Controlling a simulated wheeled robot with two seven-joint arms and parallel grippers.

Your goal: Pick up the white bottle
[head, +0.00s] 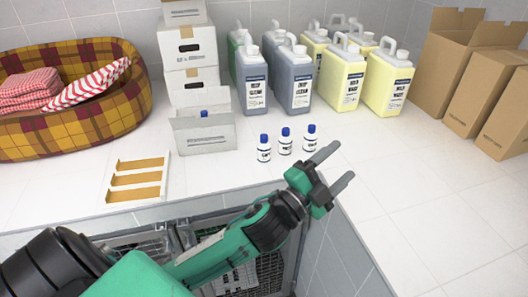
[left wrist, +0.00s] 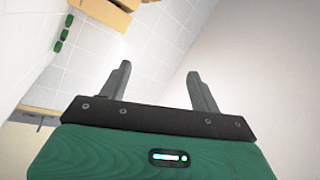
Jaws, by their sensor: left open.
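Three small white bottles with blue caps stand upright in a loose row on the white counter in the head view: a left one (head: 264,150), a middle one (head: 285,143) and a right one (head: 310,140). My left gripper (head: 334,168) is open and empty, to the right of and nearer than the right bottle, apart from it. In the left wrist view, the two fingers of my left gripper (left wrist: 159,70) are spread with nothing between them, and no white bottle is recognisable. My right gripper is not in view.
Large jugs (head: 302,75) stand behind the bottles. A grey open box (head: 207,139) with a blue cap inside stands to the left, near a slotted tray (head: 138,180). A plaid basket (head: 80,130) is far left; cardboard boxes (head: 448,55) stand right. The right counter is clear.

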